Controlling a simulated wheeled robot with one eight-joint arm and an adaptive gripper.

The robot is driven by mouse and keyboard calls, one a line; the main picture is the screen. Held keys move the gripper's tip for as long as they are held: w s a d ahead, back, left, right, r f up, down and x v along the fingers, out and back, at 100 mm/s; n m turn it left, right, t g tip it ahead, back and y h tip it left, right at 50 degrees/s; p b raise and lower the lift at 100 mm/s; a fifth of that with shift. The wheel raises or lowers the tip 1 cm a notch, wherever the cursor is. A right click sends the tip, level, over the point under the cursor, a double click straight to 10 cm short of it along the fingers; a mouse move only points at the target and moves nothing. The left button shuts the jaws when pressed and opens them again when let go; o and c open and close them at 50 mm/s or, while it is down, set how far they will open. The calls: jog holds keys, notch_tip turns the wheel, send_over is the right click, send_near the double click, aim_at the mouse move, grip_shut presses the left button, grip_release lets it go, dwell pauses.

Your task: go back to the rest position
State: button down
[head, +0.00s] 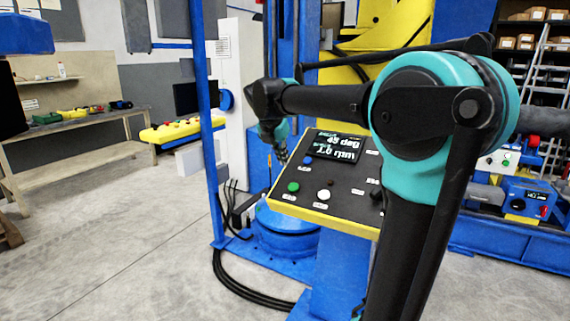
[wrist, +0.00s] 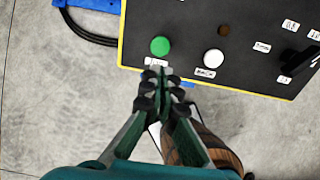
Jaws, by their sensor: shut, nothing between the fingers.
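My gripper (wrist: 163,78) is shut with nothing between its fingers. In the wrist view its fingertips show in front of the lower edge of a black control panel, just below the green button (wrist: 160,46). In the head view my gripper (head: 281,157) hangs down from my arm at the left edge of the panel (head: 262,196). The panel has a yellow rim, a green button (head: 293,187), a white button (head: 323,195) and a display (head: 335,147). The white button (wrist: 213,58) also shows in the wrist view. I cannot tell whether the fingertips touch the panel.
A blue post (head: 204,120) stands left of the panel, with a blue round base (head: 285,232) and black cables behind it. A wooden workbench (head: 80,150) and a yellow button console (head: 180,130) stand at the left. The grey floor at the left front is clear.

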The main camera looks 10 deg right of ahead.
jog(key=s+d+f+m+y, duration=0.1)
jog(key=s+d+f+m, duration=0.3)
jog(key=s+f+m, duration=0.9)
jog(key=s+d+f+m+y, duration=0.2)
jog(key=s+d+f+m, duration=0.2)
jog(key=s+f+m, duration=1)
notch_tip(320, 180, down, 3)
jog(key=shift+d+m, duration=0.2)
jog(key=shift+m, duration=0.7)
jog(key=shift+d, duration=0.15)
